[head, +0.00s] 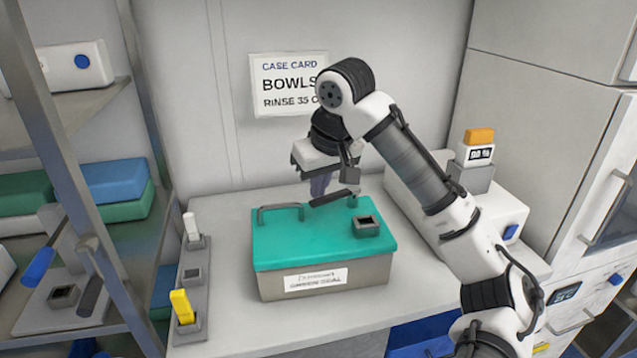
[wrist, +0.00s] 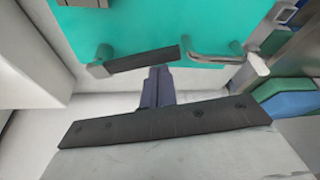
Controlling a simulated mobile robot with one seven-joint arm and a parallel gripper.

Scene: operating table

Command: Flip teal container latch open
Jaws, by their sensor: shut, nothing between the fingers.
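The teal container (head: 315,249) sits on the counter, with a teal lid, grey body and white label. Its dark bar-like latch (head: 334,198) lies near the lid's back edge, and also shows in the wrist view (wrist: 142,60) on a small grey mount. My gripper (head: 319,190) is shut and empty above the back of the container, by the latch. In the wrist view my fingertips (wrist: 158,71) appear close to the latch's edge; whether they touch it I cannot tell.
A grey handle (head: 280,209) and a dark-socketed square block (head: 367,227) stand on the lid. A holder rack (head: 194,275) with white and yellow pieces is left. A white machine (head: 425,187) is at right. A case card (head: 287,84) hangs on the wall behind.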

